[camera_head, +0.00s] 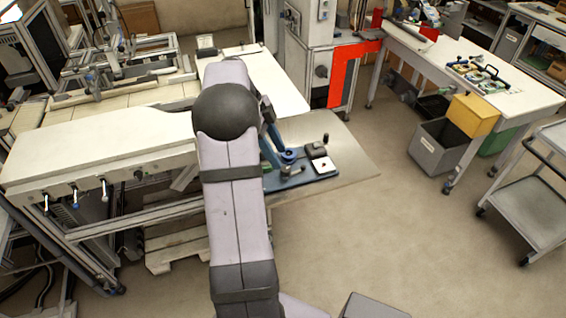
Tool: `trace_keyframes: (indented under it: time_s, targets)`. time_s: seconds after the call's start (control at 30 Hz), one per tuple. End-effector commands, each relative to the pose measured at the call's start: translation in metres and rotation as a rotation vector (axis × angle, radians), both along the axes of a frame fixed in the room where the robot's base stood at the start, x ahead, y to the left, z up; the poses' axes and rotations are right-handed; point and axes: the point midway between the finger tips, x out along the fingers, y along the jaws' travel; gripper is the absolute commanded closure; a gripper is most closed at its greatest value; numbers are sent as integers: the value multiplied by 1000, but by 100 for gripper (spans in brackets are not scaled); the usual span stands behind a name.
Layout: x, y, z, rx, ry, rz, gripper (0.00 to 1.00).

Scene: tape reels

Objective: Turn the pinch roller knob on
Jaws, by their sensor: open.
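A small machine with a blue base (300,178) sits on the metal sheet at the end of the bench. It has a blue round part (291,155), a dark block (316,151), a small black upright knob (326,138) and a white plate (322,166) with a red dot. A greenish round part (286,171) is near its front edge. I cannot tell which part is the pinch roller knob. A dark and blue slanted piece (268,118) rises beside my arm. My arm covers the machine's left side, and I cannot make out my gripper behind it.
The grey metal sheet (352,150) is bare right of the machine. A white bench (110,150) runs left behind my arm. A red frame (340,75) stands beyond, and a white table (450,60) with tools is at right. Floor between is clear.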

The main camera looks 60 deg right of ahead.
Motion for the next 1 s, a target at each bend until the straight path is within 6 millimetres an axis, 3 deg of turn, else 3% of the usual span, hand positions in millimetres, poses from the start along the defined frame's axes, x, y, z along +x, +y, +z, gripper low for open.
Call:
trace_keyframes:
  time_s: [0.4,0.77,0.93,1.0]
  targets:
    - [-18,-4,-42,2,2,1,56]
    - [-19,-5,-48,1,-1,1,56]
    - [-19,-5,-48,0,0,1,92]
    - [-19,-5,-48,1,-1,1,98]
